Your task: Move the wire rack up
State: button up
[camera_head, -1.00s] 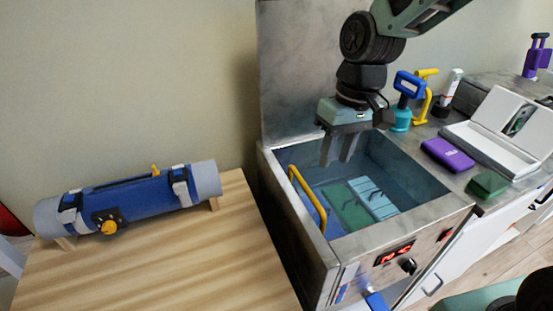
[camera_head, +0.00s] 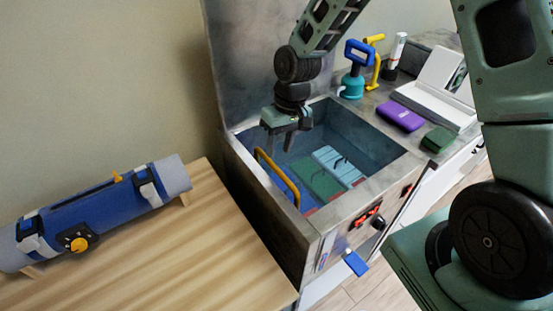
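An open steel tank (camera_head: 393,175) stands in the middle, with a blue interior. A yellow bar handle (camera_head: 278,177) runs along its left inner side; it looks like part of the wire rack, whose wires I cannot make out. Green (camera_head: 322,182) and light blue (camera_head: 340,165) flat packs lie down in the tank. My gripper (camera_head: 280,145) points down over the tank's back left part, just above and behind the yellow handle. Its two fingers are apart with nothing visible between them. It appears clear of the handle.
The raised tank lid (camera_head: 245,60) stands behind. A wooden table (camera_head: 180,250) with a blue roll (camera_head: 100,212) is at left. A purple case (camera_head: 400,116), green block (camera_head: 438,139), teal-and-blue tool (camera_head: 354,80) and white tray (camera_head: 440,100) sit on the right counter.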

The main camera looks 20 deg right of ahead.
aim_at(275, 166)
jog(key=shift+s+a+f, duration=0.1)
jog(key=shift+a+f, duration=0.05)
jog(key=shift+f, duration=0.7)
jog(key=shift+w+a+f, duration=0.1)
jog(key=shift+a+f, duration=0.1)
jog(key=shift+f, duration=0.7)
jog(key=shift+s+a+f, duration=0.1)
jog(key=shift+a+f, duration=0.05)
jog(key=shift+f, duration=0.7)
grip_shut()
